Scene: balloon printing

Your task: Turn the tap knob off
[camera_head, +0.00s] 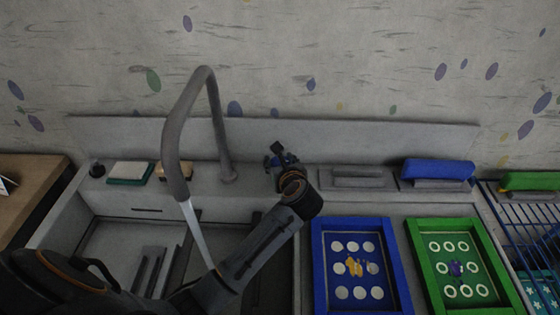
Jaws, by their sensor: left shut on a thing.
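The grey tap (172,145) arches over the sink, and a stream of water (199,235) runs from its spout. My left arm reaches in from the lower left across the sink. My left gripper (282,158) is at the ledge behind the sink, to the right of the tap's base, shut on the tap knob. The gripper's dark fingers hide most of the knob, so its exact angle cannot be told. My right gripper is not in view.
A sponge (172,170) and a green-and-white block (130,172) lie on the ledge at left. A blue frame (318,262) and a green frame (420,262) lie right of the sink. A blue-topped block (437,169) is behind them. A wire rack (515,220) stands at far right.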

